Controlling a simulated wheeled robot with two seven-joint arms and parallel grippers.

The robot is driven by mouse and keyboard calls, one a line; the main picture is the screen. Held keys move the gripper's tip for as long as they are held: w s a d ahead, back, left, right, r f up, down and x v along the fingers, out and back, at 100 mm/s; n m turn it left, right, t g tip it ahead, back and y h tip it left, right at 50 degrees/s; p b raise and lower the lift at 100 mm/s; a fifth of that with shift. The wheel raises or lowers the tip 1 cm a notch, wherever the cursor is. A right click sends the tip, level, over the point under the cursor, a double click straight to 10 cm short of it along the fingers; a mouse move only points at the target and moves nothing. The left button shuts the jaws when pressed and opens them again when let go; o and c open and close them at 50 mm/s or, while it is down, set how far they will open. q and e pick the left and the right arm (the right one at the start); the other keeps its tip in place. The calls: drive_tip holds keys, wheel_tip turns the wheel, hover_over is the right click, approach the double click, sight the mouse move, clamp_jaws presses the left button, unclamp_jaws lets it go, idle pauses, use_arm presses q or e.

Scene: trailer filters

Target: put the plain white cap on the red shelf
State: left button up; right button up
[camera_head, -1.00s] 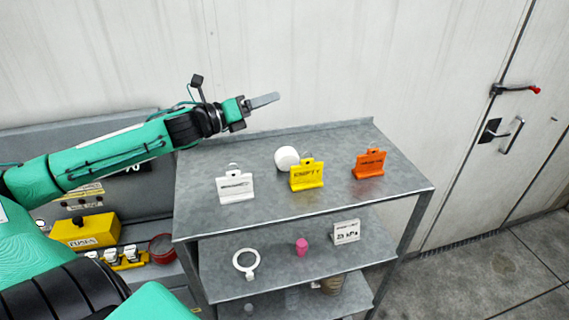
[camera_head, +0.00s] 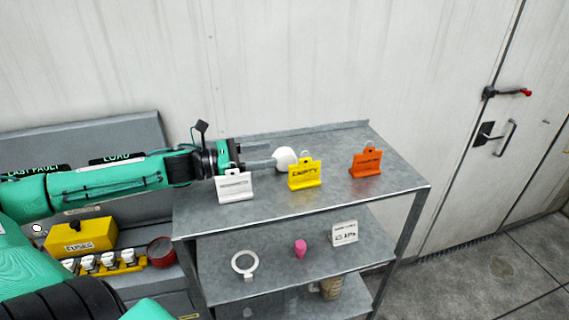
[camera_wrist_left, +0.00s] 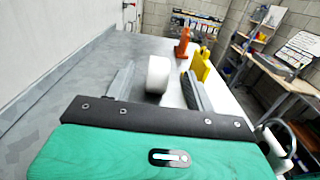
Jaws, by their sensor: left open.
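The plain white cap (camera_head: 286,158) is a short white cylinder on the top of the grey metal rack (camera_head: 345,195). My left gripper (camera_head: 271,161) is open, low over the rack top, with its fingertips at the cap. In the left wrist view the cap (camera_wrist_left: 158,74) stands between the two spread fingers, with a gap visible on both sides; I cannot tell whether either finger touches it. I cannot make out a red shelf for certain in either view. My right gripper is not in view.
A white sign (camera_head: 235,187), a yellow EMPTY sign (camera_head: 305,175) and an orange sign (camera_head: 366,163) stand along the rack top, the yellow one close to the cap. Lower down are a white ring (camera_head: 244,264) and a pink plug (camera_head: 300,249). A wall lies behind.

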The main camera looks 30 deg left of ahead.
sight(292, 152)
use_arm(q)
drive_tip(key=shift+f+x, duration=0.2)
drive_tip(key=shift+x, duration=0.85)
drive_tip(key=shift+w+d+b, duration=0.1)
drive_tip(key=shift+w+b, duration=0.05)
drive_tip(key=shift+b, duration=0.15)
drive_tip(key=shift+w+r, duration=0.1)
drive_tip(key=shift+w+d+p, duration=0.15)
drive_tip(key=shift+w+p, duration=0.1)
drive_tip(key=shift+p, duration=0.05)
drive_tip(key=shift+p+x, duration=0.45)
drive_tip(key=shift+x, duration=0.4)
drive_tip(key=shift+w+d+r+p, duration=0.1)
drive_tip(key=shift+w+d+p, duration=0.3)
drive_tip(key=shift+p, duration=0.1)
drive_tip(key=shift+w+d+p, duration=0.3)
drive_tip(key=shift+w+p, duration=0.05)
drive_tip(key=shift+p, duration=0.05)
drive_tip(key=shift+w+d+f, duration=0.2)
drive_tip(key=shift+d, duration=0.1)
